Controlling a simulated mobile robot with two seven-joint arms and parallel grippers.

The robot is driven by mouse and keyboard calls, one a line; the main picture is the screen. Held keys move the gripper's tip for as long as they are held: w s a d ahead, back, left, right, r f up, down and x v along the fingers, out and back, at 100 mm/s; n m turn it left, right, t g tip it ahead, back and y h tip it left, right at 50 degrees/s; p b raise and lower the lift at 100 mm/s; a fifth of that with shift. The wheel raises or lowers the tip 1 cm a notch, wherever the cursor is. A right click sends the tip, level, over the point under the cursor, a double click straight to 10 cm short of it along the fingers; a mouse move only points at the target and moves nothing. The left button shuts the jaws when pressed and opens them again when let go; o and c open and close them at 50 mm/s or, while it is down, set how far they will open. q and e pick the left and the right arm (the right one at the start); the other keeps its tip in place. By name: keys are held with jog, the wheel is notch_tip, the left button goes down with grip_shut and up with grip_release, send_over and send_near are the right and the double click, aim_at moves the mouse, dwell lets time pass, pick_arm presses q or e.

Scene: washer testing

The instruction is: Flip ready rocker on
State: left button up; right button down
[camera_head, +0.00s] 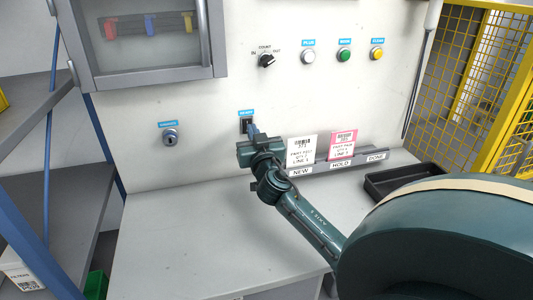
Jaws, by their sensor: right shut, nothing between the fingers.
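The ready rocker (246,122) is a small dark switch on the white panel, under a blue label. Its lower part is partly hidden by my right gripper, and I cannot tell which way it is tipped. My right gripper (252,131) is shut and empty, with its fingertips right at the lower part of the rocker. I cannot tell whether they touch it. My right arm reaches in from the lower right. My left gripper is not in view.
A key switch (170,136) sits left of the rocker. A black rotary knob (267,61) and white, green and yellow buttons (344,56) are above. Cards stand in a rack (372,162) beside a black tray (403,178). The grey worktop (190,240) is clear at left.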

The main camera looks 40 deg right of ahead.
jog(key=s+a+r, duration=0.1)
jog(key=s+a, duration=0.3)
jog(key=s, duration=0.5)
jog(key=shift+a+r+b, duration=0.25)
jog(key=shift+a+b, duration=0.15)
jog(key=shift+b, duration=0.05)
